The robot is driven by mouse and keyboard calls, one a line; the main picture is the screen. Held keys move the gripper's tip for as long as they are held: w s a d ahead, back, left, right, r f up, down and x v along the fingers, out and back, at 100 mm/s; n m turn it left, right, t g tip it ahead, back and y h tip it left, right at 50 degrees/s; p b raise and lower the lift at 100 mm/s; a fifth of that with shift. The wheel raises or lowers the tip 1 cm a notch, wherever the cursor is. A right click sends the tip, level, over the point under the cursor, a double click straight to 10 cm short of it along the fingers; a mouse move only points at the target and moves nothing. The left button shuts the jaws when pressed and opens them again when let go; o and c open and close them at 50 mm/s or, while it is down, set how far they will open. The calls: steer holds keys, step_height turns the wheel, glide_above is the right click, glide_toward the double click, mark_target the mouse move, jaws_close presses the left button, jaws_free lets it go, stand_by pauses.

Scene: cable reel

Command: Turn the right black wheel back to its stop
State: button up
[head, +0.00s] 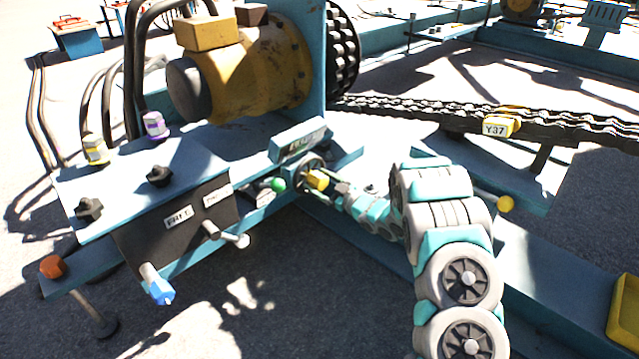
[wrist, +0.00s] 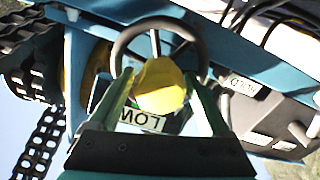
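The black wheel (head: 306,168) is a thin dark ring beside the blue frame in the middle of the head view. In the wrist view the black wheel (wrist: 121,46) shows as a large ring with a pale spoke. A yellow knob (head: 317,180) sits at the wheel; the knob (wrist: 160,87) fills the space between my fingers in the wrist view. My gripper (wrist: 160,73) has its fingers apart, one on each side of the knob. I cannot tell whether they touch it. In the head view my gripper (head: 333,187) is just right of the knob.
A green knob (head: 278,185) is close left of the wheel. Two black star knobs (head: 160,176) (head: 88,208) stand on the blue panel top. Grey levers (head: 236,239) stick out below. A yellow motor (head: 250,75) is behind, and a chain (head: 440,107) runs right.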

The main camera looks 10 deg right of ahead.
mark_target(324, 185)
steer(key=shift+o, duration=0.9)
steer(key=shift+p+v, duration=0.4)
steer(key=shift+v, duration=3.5)
